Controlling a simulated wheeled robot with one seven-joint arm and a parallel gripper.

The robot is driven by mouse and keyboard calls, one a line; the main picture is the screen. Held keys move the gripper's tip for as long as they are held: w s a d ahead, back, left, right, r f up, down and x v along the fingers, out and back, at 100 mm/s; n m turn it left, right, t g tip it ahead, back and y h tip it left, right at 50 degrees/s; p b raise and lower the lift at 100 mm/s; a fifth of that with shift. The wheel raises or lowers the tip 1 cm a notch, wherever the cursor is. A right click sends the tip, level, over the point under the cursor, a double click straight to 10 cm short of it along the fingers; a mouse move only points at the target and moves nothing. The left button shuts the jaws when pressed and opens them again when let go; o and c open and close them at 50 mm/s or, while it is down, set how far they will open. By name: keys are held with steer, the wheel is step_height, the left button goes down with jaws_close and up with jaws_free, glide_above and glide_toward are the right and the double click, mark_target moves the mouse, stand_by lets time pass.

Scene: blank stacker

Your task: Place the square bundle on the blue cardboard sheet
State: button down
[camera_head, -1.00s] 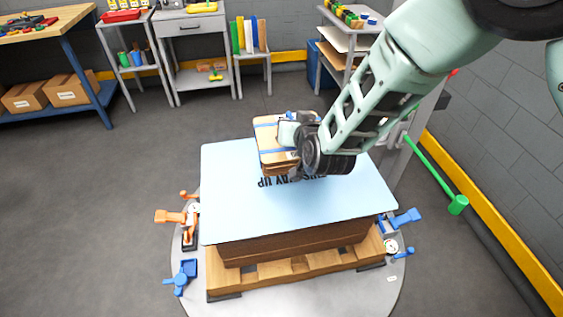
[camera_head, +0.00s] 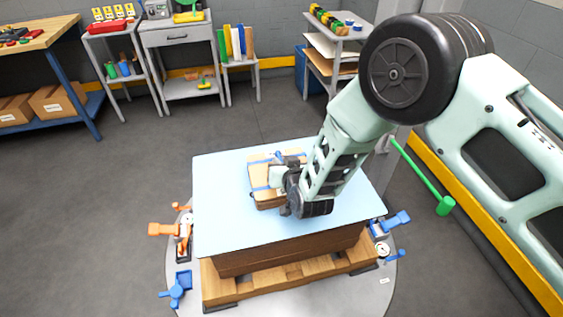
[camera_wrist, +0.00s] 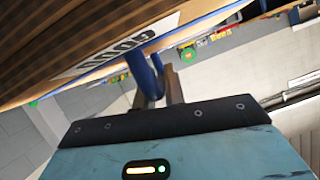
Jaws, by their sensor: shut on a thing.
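The square bundle (camera_head: 264,196) is a tan cardboard stack with blue straps. It is over the middle of the light blue cardboard sheet (camera_head: 222,225); I cannot tell whether it touches the sheet. My gripper (camera_head: 284,168) is shut on the bundle at its right side, and my arm hides part of it. In the wrist view the bundle (camera_wrist: 60,50) fills the upper left, with a white printed label and a blue strap between the fingers (camera_wrist: 155,82). The sheet lies flat on a brown stack (camera_head: 300,250).
The stack stands on a wooden pallet (camera_head: 285,283) on a round grey platform. A green-handled bar (camera_head: 425,175) is at the right. Shelves and carts stand at the back.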

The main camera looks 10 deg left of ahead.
steer(key=shift+f, duration=0.2)
steer(key=c, duration=1.5)
jaws_free()
steer(key=shift+r, duration=0.1)
steer(key=shift+r, duration=0.2)
steer(key=b+v, duration=0.2)
steer(key=v, duration=1)
